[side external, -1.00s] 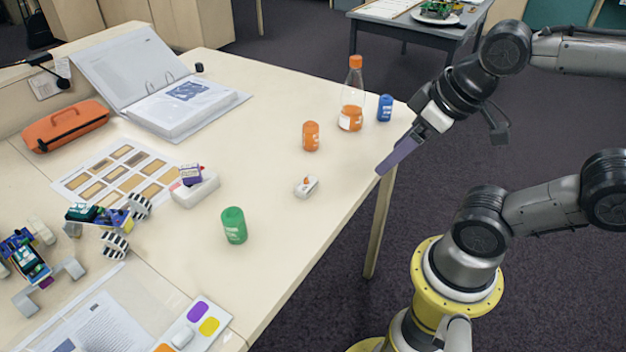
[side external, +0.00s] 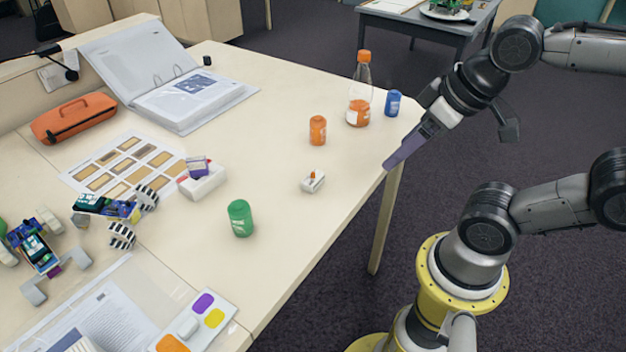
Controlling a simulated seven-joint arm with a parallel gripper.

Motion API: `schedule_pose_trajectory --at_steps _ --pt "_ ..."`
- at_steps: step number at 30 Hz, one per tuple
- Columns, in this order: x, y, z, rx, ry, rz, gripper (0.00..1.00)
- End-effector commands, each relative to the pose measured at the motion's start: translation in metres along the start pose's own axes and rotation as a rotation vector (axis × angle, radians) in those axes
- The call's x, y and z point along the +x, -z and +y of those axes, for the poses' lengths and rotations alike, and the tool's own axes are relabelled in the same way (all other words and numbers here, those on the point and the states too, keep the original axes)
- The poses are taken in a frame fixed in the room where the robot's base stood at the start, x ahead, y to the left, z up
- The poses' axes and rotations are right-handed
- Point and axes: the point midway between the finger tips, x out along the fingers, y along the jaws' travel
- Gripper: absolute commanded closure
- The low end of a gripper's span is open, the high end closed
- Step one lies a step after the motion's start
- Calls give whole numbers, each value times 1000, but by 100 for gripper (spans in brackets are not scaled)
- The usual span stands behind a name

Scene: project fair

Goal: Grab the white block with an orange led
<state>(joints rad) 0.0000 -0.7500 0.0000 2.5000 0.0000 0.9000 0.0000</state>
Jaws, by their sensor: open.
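A small white block with an orange LED on top (side external: 313,183) lies on the light wooden table (side external: 290,230) near its right edge. My gripper (side external: 392,163) is to the right of the block, at the table's right edge, pointing down and left. It is apart from the block and holds nothing that I can see. Its fingers are purple-grey and seen edge-on, so the gap between them is hidden.
A green can (side external: 240,218), an orange can (side external: 317,130), a bottle with orange liquid (side external: 359,95) and a blue can (side external: 392,104) stand around the block. A larger white block (side external: 205,183) with a purple part lies left. The table between them is clear.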

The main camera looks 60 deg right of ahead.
Motion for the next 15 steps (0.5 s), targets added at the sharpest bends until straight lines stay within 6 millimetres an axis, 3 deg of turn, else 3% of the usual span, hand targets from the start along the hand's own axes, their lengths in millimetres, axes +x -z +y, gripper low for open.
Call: schedule_pose_trajectory --at_steps 3,5,15 --pt "0 0 0 0 0 0 21" --pt "0 0 0 0 0 0 28" --pt "0 -1 0 49 0 -2 28"
